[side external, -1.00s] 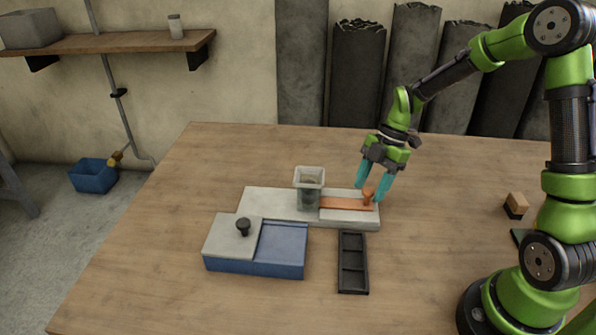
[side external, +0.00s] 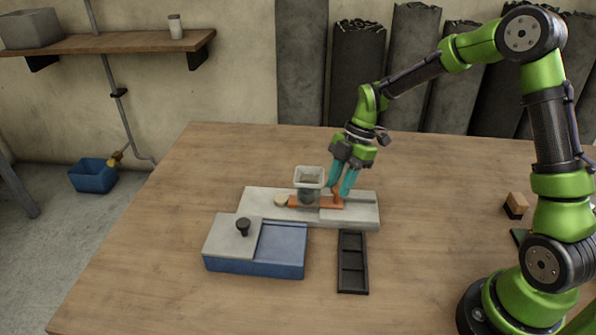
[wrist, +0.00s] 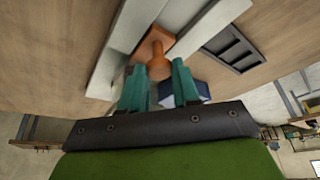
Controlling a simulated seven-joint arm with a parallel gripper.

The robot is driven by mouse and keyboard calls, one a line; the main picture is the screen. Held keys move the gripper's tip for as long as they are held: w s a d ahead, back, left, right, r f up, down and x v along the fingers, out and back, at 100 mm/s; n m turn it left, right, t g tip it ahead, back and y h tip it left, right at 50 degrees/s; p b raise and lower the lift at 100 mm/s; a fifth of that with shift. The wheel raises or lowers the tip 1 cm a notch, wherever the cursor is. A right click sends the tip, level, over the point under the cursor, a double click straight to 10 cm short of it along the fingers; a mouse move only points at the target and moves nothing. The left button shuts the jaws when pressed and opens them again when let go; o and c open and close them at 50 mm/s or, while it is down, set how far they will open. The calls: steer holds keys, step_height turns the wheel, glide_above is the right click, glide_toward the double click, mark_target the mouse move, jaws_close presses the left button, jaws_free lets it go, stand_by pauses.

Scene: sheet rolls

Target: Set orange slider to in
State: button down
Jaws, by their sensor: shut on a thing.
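The orange slider (side external: 327,202) lies in the groove of a long pale grey block (side external: 258,204). It runs under a square clear hopper (side external: 308,178), and its left end shows on the hopper's left side. A round tan piece (side external: 281,201) sits in the groove at that left end. My gripper (side external: 343,193) has its teal fingers down at the slider's upright knob, just right of the hopper, and is shut on the knob. In the wrist view the orange knob (wrist: 158,66) shows between and beyond the teal fingers (wrist: 160,92).
A blue box (side external: 280,245) with a grey lid (side external: 230,236) and black knob stands in front of the block. A black tray (side external: 352,262) with compartments lies front right. A small wooden block (side external: 516,204) is far right.

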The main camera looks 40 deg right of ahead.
steer(key=shift+w+a+r, duration=0.1)
steer(key=shift+w+a, duration=0.1)
steer(key=shift+w, duration=0.05)
steer(key=c, duration=0.8)
jaws_free()
